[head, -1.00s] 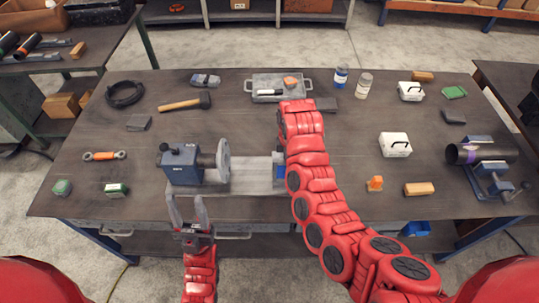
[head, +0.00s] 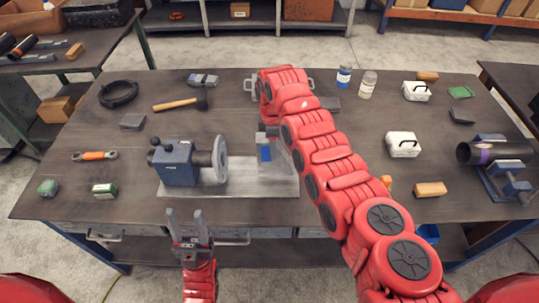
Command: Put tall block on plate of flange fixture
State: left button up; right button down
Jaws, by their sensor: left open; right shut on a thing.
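The flange fixture has a blue head (head: 178,165) with a round grey flange disc (head: 220,160) and a flat grey plate (head: 240,186) stretching right. A small blue block (head: 265,153), seemingly the tall block, shows over the plate's right part, with light grey behind it. My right gripper (head: 269,133) is mostly hidden by its own red arm and appears shut on this block from above. Whether the block touches the plate I cannot tell. My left gripper (head: 187,216) is open and empty, in front of the plate at the table's front edge.
White cases (head: 403,145) and a pipe in a clamp (head: 495,155) stand right. My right arm covers much of the back tray (head: 309,86).

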jog(key=f+b, duration=0.2)
jog(key=a+f+b, duration=0.1)
jog(key=shift+w, duration=0.35)
jog(key=shift+f+b, duration=0.1)
jog(key=shift+b, duration=0.2)
jog(key=c, duration=0.7)
grip_release()
jog(key=shift+f, duration=0.15)
jog(key=o, duration=0.5)
jog(key=shift+s, duration=0.1)
jog(key=shift+c, duration=0.2)
